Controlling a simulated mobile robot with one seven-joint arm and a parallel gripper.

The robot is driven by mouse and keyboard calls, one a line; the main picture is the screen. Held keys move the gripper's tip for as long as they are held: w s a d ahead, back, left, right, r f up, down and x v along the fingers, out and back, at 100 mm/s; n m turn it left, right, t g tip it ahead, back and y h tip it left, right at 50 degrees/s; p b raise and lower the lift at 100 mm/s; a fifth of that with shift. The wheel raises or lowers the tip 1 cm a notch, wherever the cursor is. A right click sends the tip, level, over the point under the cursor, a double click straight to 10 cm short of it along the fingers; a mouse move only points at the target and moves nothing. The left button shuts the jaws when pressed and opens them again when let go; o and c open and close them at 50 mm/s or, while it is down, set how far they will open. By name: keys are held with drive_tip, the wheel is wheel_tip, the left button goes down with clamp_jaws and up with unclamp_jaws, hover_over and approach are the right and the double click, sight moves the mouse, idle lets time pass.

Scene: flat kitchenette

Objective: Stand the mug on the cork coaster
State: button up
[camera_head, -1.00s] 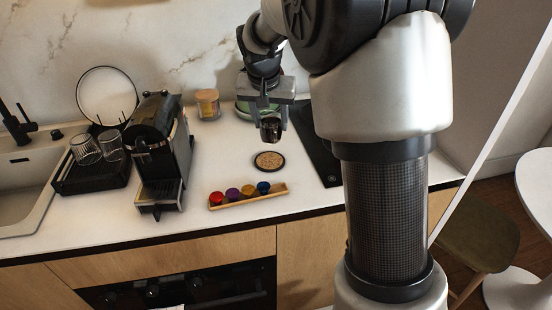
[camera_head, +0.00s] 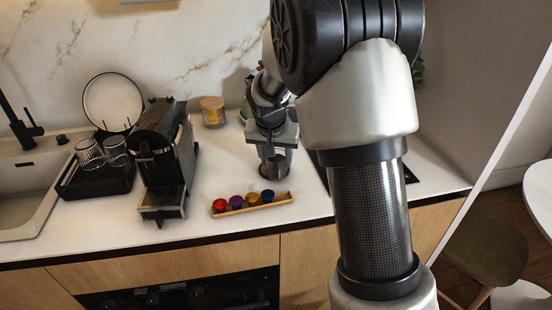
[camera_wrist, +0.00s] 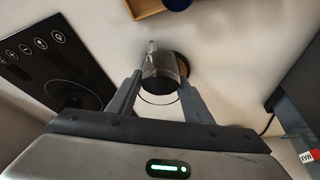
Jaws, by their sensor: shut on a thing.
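My gripper (camera_head: 277,145) is shut on the mug (camera_head: 278,164), a greyish, see-through-looking cup that hangs below the jaws and looks roughly upright in the head view. In the wrist view, my gripper's fingers (camera_wrist: 160,88) sit on both sides of the mug (camera_wrist: 158,68). The round cork coaster (camera_wrist: 183,66) with a dark rim shows partly behind the mug there, off to its right. In the head view the mug covers most of the coaster. I cannot tell whether the mug's base touches it.
A wooden tray of coloured capsules (camera_head: 273,202) lies close in front. A coffee machine (camera_head: 165,150) and a dish rack (camera_head: 95,180) with glasses stand to the left. A jar (camera_head: 213,111) stands behind. A black hob (camera_wrist: 60,65) lies beside the coaster.

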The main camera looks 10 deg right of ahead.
drive_tip(key=shift+f, duration=0.1)
drive_tip(key=o, duration=1.3)
